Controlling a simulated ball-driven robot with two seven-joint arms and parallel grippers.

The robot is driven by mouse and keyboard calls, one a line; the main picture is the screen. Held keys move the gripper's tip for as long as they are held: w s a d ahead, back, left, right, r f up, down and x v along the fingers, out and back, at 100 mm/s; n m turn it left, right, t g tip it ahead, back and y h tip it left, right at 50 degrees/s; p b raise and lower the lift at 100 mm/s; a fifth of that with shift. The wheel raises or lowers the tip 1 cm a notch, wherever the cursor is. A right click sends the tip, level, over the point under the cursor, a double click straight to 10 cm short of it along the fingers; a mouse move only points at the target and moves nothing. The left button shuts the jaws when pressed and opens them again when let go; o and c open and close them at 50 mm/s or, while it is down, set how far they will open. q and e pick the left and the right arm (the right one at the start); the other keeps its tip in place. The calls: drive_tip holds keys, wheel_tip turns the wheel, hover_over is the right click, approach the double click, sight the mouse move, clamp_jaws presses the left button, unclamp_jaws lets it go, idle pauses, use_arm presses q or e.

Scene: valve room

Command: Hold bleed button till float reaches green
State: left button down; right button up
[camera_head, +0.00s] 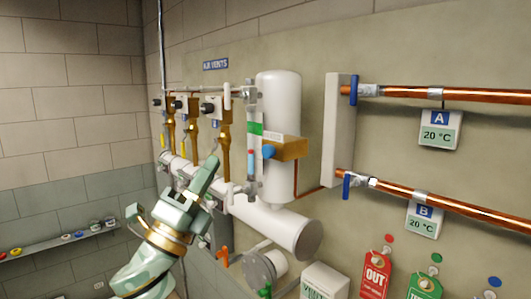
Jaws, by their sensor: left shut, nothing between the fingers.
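A blue button (268,151) sits on the front of a brass block (290,149) at the white vessel (282,92). A slim upright sight gauge (251,165) stands just left of it, with a green band (255,128) on its upper part. My right gripper is not in view.
Several brass air vents (224,150) stand left of the gauge on a thick white pipe (270,224). Copper pipes with blue-handled valves (353,90) run right. An orange handle (222,256), a green handle (265,291) and a red tag (375,276) are low down.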

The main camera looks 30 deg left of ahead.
sight(269, 151)
use_arm(q)
drive_tip(key=w+d, duration=0.3)
drive_tip(key=w, duration=0.5)
drive_tip(key=shift+d+b, duration=0.2)
drive_tip(key=shift+b, duration=0.25)
drive_tip(key=shift+w, duration=0.15)
idle(1.6)
drive_tip(key=shift+w+d, duration=0.2)
drive_tip(key=shift+w, duration=0.15)
drive_tip(key=shift+w+d, duration=0.15)
drive_tip(key=shift+w, duration=0.25)
idle(0.8)
drive_tip(key=shift+s, duration=0.1)
idle(2.7)
drive_tip(key=shift+s+a, duration=0.35)
drive_tip(key=shift+s, duration=0.4)
